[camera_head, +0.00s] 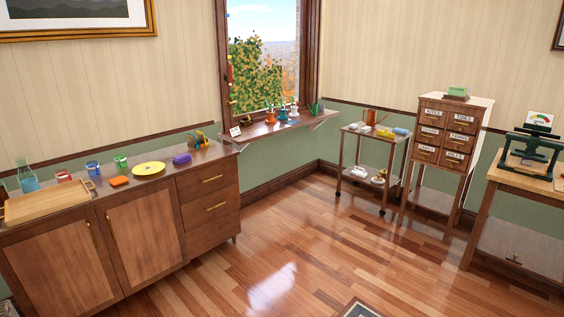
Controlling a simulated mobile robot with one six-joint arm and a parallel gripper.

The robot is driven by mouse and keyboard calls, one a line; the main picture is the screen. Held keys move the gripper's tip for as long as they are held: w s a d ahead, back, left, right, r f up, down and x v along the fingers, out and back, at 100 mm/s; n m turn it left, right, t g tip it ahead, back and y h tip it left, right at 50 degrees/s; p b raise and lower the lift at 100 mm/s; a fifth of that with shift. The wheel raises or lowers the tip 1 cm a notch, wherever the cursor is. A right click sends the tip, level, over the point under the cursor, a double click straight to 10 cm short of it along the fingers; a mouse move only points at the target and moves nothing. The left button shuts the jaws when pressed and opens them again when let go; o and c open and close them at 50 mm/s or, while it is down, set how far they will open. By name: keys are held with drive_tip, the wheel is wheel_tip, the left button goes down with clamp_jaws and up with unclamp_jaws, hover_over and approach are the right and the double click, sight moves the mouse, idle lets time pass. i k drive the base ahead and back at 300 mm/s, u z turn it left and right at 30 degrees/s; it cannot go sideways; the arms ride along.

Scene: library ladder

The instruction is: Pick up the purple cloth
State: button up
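A small purple item (181,158), which looks like the cloth folded or rolled up, lies on top of the wooden sideboard (215,152) at the left. It is right of a yellow disc (149,168) and apart from it. Its exact shape is too small to tell. My gripper is not in view.
An orange block (118,181), colored jars (92,168) and a wooden tray (45,204) share the sideboard top. Pots stand on the windowsill (262,131). A trolley (363,171), a drawer cabinet (446,135) and a table (500,176) stand at right. The middle floor is clear.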

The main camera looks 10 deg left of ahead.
sight(183, 157)
drive_tip(key=u, duration=0.1)
drive_tip(key=i, duration=1)
drive_tip(key=u, duration=0.4)
drive_tip(key=i, duration=0.95)
drive_tip(key=u, duration=0.8)
drive_tip(key=i, duration=0.6)
drive_tip(key=u, duration=1)
drive_tip(key=i, duration=1.05)
drive_tip(key=u, duration=0.55)
